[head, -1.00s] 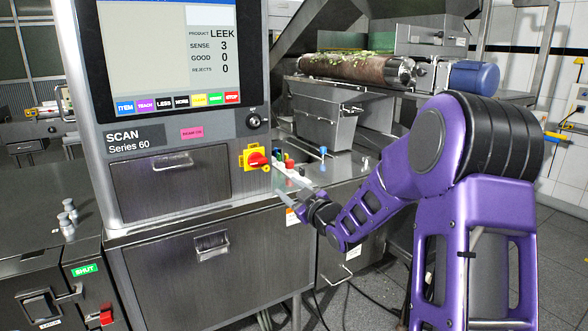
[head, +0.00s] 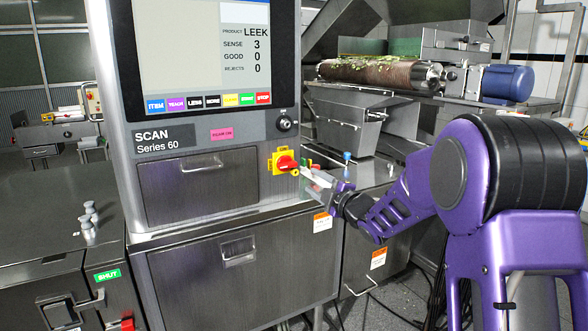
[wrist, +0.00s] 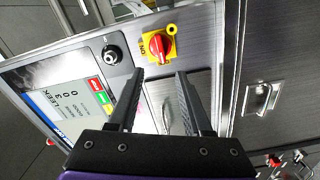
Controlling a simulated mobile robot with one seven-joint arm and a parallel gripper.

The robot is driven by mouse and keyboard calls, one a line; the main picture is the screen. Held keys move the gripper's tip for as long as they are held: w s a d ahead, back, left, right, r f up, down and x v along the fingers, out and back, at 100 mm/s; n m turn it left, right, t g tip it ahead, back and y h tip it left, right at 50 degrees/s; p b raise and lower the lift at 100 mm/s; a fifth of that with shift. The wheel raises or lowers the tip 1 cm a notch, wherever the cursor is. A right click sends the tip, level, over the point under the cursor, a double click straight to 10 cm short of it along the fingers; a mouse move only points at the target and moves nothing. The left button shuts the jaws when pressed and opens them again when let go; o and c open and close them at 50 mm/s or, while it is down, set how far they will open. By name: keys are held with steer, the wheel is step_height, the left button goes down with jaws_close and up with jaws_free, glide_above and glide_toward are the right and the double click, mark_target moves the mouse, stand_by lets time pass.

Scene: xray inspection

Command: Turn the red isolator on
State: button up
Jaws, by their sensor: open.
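The red isolator (head: 286,163) is a red rotary knob on a yellow plate, on the front of the grey Scan Series 60 machine. In the wrist view the red knob (wrist: 159,47) sits on its yellow plate just beyond the fingertips, with "ON" lettering beside it. My gripper (head: 304,172) is close to the isolator, at its right in the head view. In the wrist view the two dark fingers of my gripper (wrist: 157,75) are apart with nothing between them. The knob appears ahead of the gap, apart from the fingers.
A black key switch (wrist: 113,54) is near the isolator. A screen with coloured buttons (head: 207,100) is above it. Drawers with handles (head: 200,185) lie below. A conveyor roller (head: 380,75) and blue motor (head: 507,83) stand at the back right.

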mark_target(289, 166)
steer(key=x, duration=1.3)
steer(key=shift+p, duration=0.4)
